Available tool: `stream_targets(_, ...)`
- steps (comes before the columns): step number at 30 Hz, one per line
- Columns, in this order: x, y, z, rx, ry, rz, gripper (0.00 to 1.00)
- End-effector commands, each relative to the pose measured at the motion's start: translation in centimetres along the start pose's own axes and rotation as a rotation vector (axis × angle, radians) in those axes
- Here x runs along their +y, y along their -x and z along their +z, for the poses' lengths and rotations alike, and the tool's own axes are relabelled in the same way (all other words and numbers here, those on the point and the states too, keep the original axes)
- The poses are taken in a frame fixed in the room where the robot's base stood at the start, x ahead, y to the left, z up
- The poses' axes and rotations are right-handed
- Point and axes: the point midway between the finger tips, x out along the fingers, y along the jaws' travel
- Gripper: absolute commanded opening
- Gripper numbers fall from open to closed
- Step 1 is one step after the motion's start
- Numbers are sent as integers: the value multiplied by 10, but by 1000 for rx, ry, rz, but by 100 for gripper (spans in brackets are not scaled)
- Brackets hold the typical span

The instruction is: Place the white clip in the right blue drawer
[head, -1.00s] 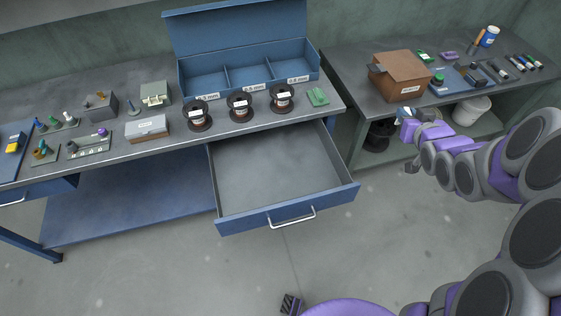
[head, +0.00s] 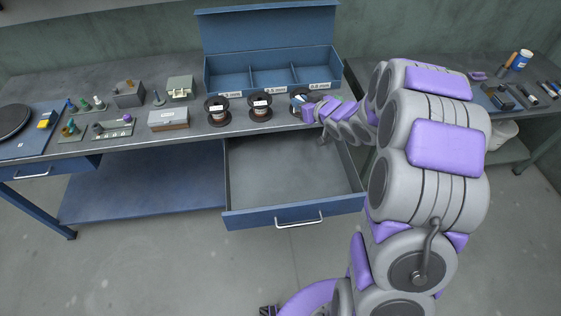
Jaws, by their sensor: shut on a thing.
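The right blue drawer (head: 292,216) is pulled out below the bench, and its visible grey floor is empty. My gripper (head: 303,108) is at the bench's front edge, above the drawer's back right part, in front of the third spool. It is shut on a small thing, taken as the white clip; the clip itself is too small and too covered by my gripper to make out.
Behind is an open blue three-compartment box (head: 272,47). The left drawer (head: 30,172) looks shut.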

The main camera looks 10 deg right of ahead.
Motion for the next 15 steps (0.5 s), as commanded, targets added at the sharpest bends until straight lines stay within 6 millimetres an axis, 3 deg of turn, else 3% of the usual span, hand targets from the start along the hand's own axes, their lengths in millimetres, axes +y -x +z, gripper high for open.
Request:
stream_targets(1,4,-12,15,-7,6,-18,0)
stream_targets(6,13,-44,49,-4,39,-86,0)
stream_targets(15,8,-94,122,2,105,-234,0)
